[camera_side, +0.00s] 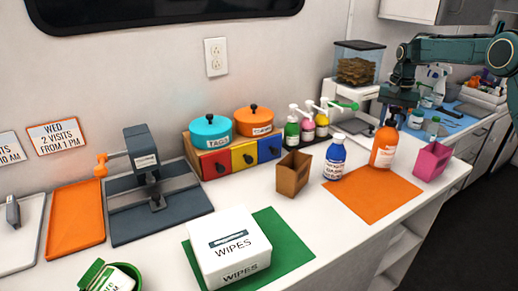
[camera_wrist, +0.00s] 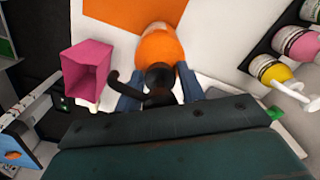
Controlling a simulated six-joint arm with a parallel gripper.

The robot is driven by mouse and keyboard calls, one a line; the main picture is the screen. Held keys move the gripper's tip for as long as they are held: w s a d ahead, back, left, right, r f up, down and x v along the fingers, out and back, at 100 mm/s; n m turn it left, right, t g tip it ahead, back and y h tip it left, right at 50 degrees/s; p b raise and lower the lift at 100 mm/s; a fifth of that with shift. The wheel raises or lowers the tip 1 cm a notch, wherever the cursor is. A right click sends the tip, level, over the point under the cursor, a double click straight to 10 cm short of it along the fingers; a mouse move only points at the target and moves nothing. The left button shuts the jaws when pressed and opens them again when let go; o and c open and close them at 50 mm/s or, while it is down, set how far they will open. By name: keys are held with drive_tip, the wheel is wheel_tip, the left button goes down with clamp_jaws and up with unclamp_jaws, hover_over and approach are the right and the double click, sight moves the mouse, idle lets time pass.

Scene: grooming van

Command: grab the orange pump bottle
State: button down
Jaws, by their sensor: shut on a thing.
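The orange pump bottle (camera_side: 383,150) has a black pump top and stands upright at the far edge of the orange mat (camera_side: 372,198). I cannot tell whether its base touches the mat. My gripper (camera_side: 397,112) is above it, closed around its neck. In the wrist view, the fingers of my gripper (camera_wrist: 160,86) lie on both sides of the black pump, and the bottle's orange body (camera_wrist: 160,46) shows beyond them. The pump's nozzle sticks out to the left there. The fingertips are partly hidden in the side view.
A pink holder (camera_side: 432,161) stands close to the right of the bottle, and a blue bottle (camera_side: 335,158) close to the left. A brown box (camera_side: 293,174) and several small pump bottles (camera_side: 308,125) are further left. The front of the orange mat is clear.

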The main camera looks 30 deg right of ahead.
drive_tip(key=shift+f, duration=0.1)
drive_tip(key=shift+r, duration=5)
